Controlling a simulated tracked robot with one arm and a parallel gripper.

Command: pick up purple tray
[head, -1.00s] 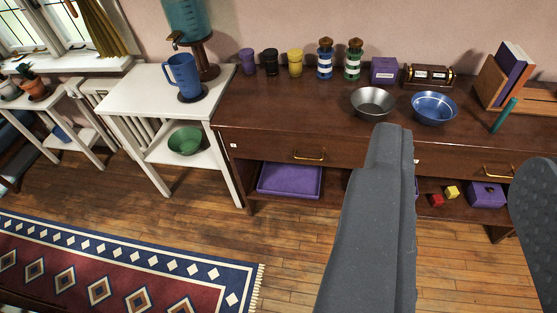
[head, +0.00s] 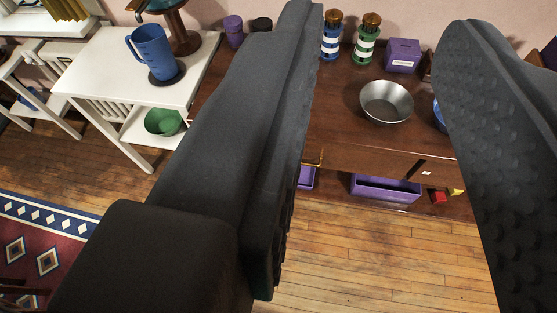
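The purple tray (head: 307,178) is on the lower shelf of the dark wooden cabinet. In the head view only its right end shows; my left finger hides the rest. My gripper (head: 382,30) is open and empty, its two dark fingers wide apart in front of the cabinet. The tray's visible end shows just right of the left finger, apart from it as far as I can tell.
A purple bin (head: 386,188) and a red block (head: 438,198) are on the same shelf. A metal bowl (head: 386,102), striped lighthouse-like figures and a purple box (head: 403,55) stand on the cabinet top (head: 340,115). A white side table (head: 110,65) stands left. The wooden floor in front is clear.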

